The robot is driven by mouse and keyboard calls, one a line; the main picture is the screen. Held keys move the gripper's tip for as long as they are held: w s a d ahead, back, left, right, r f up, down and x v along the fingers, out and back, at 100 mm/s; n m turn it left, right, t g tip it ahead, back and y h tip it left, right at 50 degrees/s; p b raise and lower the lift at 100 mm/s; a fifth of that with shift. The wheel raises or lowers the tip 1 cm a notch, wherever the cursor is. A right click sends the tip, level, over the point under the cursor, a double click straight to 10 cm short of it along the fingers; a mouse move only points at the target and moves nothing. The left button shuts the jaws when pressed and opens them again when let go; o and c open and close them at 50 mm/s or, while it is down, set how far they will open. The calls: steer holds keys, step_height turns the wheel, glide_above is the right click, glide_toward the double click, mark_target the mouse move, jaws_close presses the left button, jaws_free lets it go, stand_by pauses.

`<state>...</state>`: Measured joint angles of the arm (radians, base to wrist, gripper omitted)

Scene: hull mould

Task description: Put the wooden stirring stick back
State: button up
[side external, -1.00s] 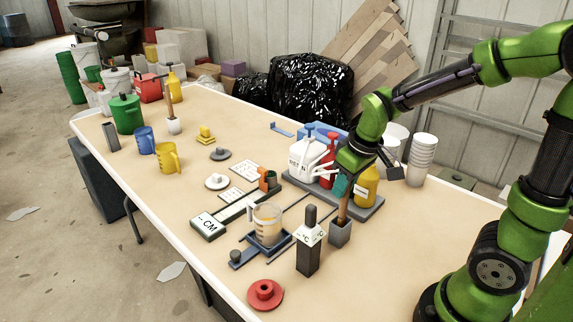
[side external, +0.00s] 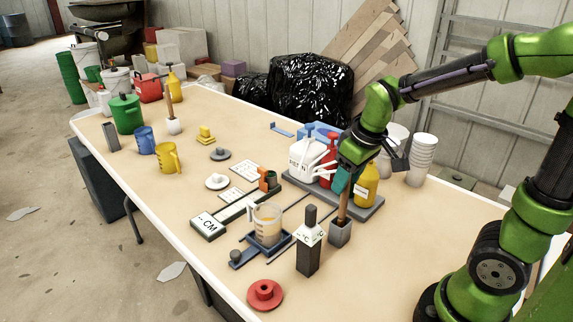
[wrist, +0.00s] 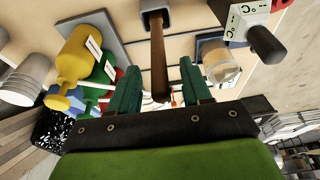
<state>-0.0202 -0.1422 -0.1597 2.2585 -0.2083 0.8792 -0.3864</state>
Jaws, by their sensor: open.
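The wooden stirring stick (side external: 344,207) stands upright in a small grey square holder (side external: 340,233) on the table, right of the dark device with a white label. In the wrist view the stick (wrist: 158,60) runs from the grey holder (wrist: 154,14) toward me, its near end between my fingers. My gripper (wrist: 163,88) is open, with teal fingers on either side of the stick and a visible gap to each. In the side view my gripper (side external: 343,182) is at the top of the stick, and the arm partly hides the fingers.
Left of the holder are a measuring cup of tan liquid (side external: 267,222) on a blue stand and a dark labelled device (side external: 308,255). Close behind are a yellow bottle (side external: 367,186), a red bottle and a white jug (side external: 304,160) on a grey tray. White cups (side external: 421,158) are stacked to the right.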

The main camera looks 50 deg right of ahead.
steer(key=v, duration=0.9)
steer(key=s+a+m+t+y, duration=0.2)
steer(key=s+a+m+t, duration=0.2)
steer(key=a, duration=0.3)
steer(key=shift+s+a+f, duration=0.15)
steer(key=shift+s+f, duration=0.3)
steer(key=shift+s, duration=0.2)
